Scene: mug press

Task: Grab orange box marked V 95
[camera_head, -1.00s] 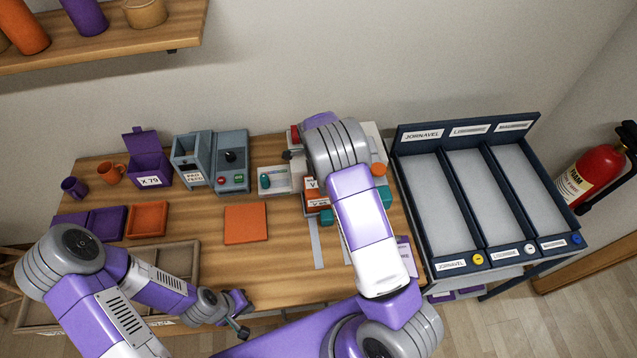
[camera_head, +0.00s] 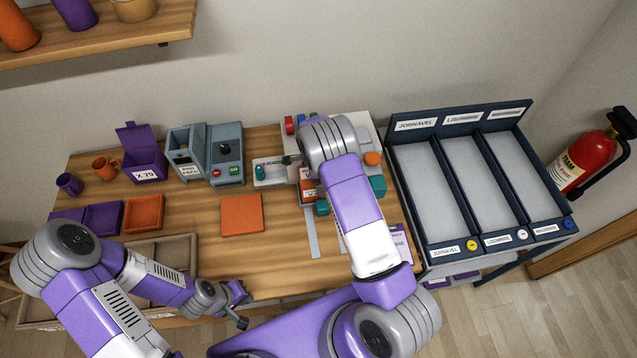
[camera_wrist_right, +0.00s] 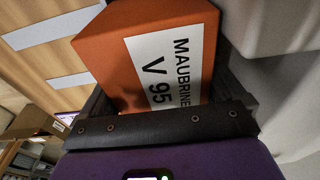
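The orange box (camera_wrist_right: 145,55) with a white label reading "MAUBRINE V 95" fills the middle of the right wrist view. My right gripper (camera_wrist_right: 165,95) has its dark fingers on either side of this box; I cannot tell whether they press on it. In the head view, an orange box (camera_head: 307,188) shows in part beside my right arm, which hides the right gripper there. My left gripper (camera_head: 243,308) is open and empty near the front of the wooden table (camera_head: 185,225).
A dark rack (camera_head: 453,205) with three empty lanes stands at the right. A purple box marked X 79 (camera_head: 146,165), a grey machine (camera_head: 228,155) and an orange mat (camera_head: 241,214) are on the table. A wooden tray (camera_head: 181,250) lies near my left arm.

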